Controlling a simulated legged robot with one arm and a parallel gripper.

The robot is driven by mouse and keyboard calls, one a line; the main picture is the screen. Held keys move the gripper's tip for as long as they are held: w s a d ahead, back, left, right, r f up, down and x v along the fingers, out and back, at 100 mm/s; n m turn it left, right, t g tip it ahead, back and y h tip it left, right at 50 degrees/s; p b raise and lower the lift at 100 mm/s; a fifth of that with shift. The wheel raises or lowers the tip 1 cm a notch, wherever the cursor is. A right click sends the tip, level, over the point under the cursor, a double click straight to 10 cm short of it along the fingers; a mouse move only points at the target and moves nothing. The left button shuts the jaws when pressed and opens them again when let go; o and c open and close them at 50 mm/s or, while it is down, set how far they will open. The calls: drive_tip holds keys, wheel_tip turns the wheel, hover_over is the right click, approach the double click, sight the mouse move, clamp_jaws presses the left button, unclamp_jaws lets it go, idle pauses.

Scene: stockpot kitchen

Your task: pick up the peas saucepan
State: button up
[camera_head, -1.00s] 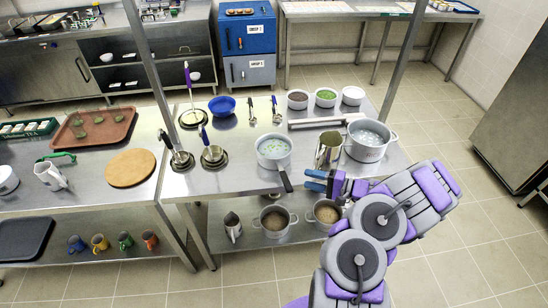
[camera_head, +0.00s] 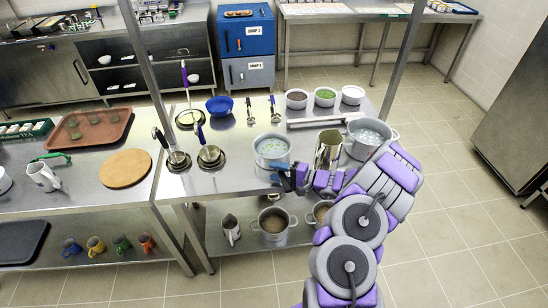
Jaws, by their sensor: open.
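The peas saucepan (camera_head: 259,155) is a grey pan with pale liquid and green peas in it. It stands upright near the front edge of the steel table. Its dark handle points toward the front and is largely hidden at my gripper. My gripper (camera_head: 286,177) is open, with its blue-tipped fingers at the handle, just in front of the pan's right side. I cannot tell whether the fingers touch the handle.
A metal pitcher (camera_head: 327,150) stands right of the saucepan. A large stockpot (camera_head: 360,150) is behind my arm. Several small bowls, one with green contents (camera_head: 325,96), stand at the back. A blue bowl (camera_head: 219,105) and ladles are left. The lower shelf holds pots (camera_head: 272,228).

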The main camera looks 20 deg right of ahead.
drive_tip(key=shift+a, duration=0.3)
drive_tip(key=shift+d, duration=0.1)
clamp_jaws()
idle(1.1)
